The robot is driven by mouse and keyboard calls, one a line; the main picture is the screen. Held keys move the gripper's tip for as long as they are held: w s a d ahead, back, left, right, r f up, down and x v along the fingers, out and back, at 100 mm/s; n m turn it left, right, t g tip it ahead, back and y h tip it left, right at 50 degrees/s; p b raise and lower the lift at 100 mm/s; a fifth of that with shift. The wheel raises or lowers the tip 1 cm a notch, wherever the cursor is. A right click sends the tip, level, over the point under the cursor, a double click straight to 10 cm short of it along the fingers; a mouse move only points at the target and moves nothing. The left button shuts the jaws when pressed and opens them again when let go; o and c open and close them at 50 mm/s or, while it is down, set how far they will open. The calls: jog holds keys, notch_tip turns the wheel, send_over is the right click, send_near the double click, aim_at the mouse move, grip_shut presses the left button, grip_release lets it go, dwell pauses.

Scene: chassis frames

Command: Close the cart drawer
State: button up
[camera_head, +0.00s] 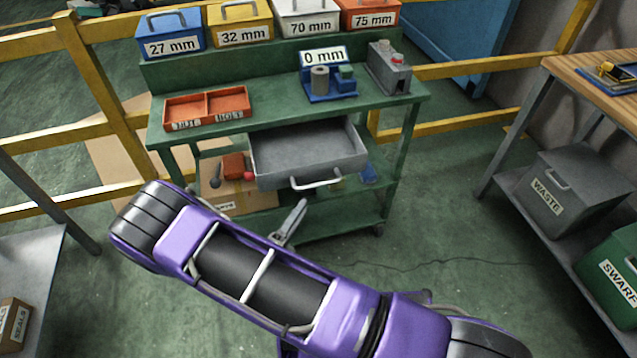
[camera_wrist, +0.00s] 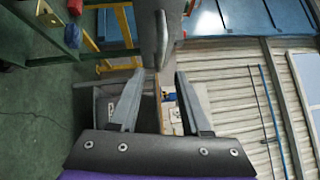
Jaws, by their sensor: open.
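The green cart (camera_head: 280,110) stands ahead of me in the head view. Its grey drawer (camera_head: 308,152) is pulled out toward me and looks empty inside. A pale bar handle (camera_head: 316,183) is on the drawer front. My gripper (camera_head: 299,207) is just below and left of the handle in the head view. In the wrist view, which is turned on its side, my gripper (camera_wrist: 153,80) has its two fingers apart with nothing held between them. The grey drawer front (camera_wrist: 148,25) and its handle (camera_wrist: 162,38) show at the top, beyond the fingertips; contact cannot be told.
The cart top holds an orange divided tray (camera_head: 207,107), a blue fixture (camera_head: 328,85) and a grey block (camera_head: 389,68). Labelled bins (camera_head: 240,25) line the back. A yellow railing (camera_head: 455,68) runs behind. A wooden bench (camera_head: 603,78) stands right; the floor between is clear.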

aim_at(318, 183)
jog(key=x, duration=0.9)
jog(key=shift+w+d, duration=0.15)
jog(key=shift+w, duration=0.05)
grip_shut()
dwell(1.0)
